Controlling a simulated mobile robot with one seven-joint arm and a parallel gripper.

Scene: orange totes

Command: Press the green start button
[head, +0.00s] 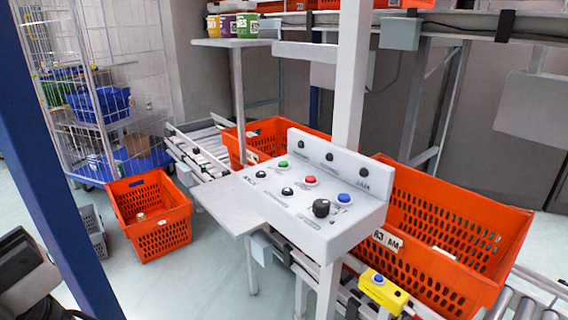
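The green button (283,164) is on the sloped top of a white control panel (262,200) in the middle of the head view. It stands at the panel's upper left, left of a red button (310,181) and above a black button (287,191). A blue button (344,198) and a large black knob (321,208) are further right. Nothing covers the green button. No gripper fingers show. A grey and dark part at the lower left edge may belong to my arm, but I cannot tell.
A white shelf (229,202) juts from the panel's left. Orange totes (152,240) stand on the floor at left and behind the panel. A blue post (52,190) crosses the left side. A yellow box with a blue button (383,290) sits below the panel at right.

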